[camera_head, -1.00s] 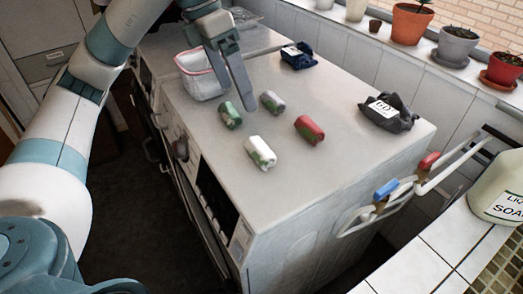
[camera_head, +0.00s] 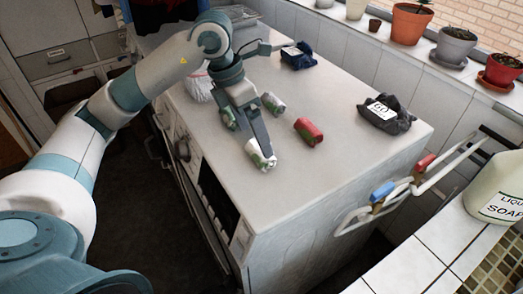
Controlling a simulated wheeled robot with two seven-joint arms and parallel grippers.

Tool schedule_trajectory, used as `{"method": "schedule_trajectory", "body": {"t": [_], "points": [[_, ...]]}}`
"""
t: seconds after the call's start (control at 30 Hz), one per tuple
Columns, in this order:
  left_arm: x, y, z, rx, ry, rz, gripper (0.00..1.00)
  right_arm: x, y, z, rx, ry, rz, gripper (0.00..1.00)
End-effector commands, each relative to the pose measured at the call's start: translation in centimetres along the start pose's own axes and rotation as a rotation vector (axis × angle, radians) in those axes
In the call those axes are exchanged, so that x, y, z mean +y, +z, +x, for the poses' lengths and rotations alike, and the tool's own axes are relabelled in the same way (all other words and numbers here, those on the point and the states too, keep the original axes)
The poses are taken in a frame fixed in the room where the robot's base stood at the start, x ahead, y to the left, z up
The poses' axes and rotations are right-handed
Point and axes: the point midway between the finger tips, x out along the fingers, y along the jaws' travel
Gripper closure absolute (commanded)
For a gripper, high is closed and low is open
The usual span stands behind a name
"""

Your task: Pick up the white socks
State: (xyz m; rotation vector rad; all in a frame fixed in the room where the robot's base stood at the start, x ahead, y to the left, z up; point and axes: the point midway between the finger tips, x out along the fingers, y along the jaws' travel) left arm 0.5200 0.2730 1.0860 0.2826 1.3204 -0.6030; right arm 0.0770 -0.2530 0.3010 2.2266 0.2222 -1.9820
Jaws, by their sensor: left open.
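The rolled white socks (camera_head: 257,160), with a green patch, lie on the white machine top near its front edge. My left gripper (camera_head: 258,146) is open and reaches down over them from behind. Its fingers hide part of the socks, and I cannot tell whether they touch them. My right gripper is not in view.
On the same machine top (camera_head: 345,165) are a red roll (camera_head: 308,131), a greyish roll (camera_head: 273,103) and a green roll (camera_head: 227,117) partly hidden by my gripper. Dark cloths (camera_head: 386,113) and (camera_head: 298,56) a blue one lie behind.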

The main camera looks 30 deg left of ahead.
Motion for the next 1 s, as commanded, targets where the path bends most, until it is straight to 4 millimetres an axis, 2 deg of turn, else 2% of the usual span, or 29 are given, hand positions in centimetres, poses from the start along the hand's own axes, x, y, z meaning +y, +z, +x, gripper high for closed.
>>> {"method": "schedule_trajectory", "body": {"t": [0.13,0.57,0.8,1.0], "points": [[0.0,0.0,0.4,0.0,0.0,0.0,0.09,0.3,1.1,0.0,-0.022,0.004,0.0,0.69],[0.0,0.0,0.9,0.001,-0.002,0.0,0.09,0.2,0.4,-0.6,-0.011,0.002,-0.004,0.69],[0.3,0.1,3.1,0.004,-0.002,0.0,0.09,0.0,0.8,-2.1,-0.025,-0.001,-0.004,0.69],[0.4,0.1,5.2,0.002,-0.001,-0.001,0.09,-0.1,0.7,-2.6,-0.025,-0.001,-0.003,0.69]]}}
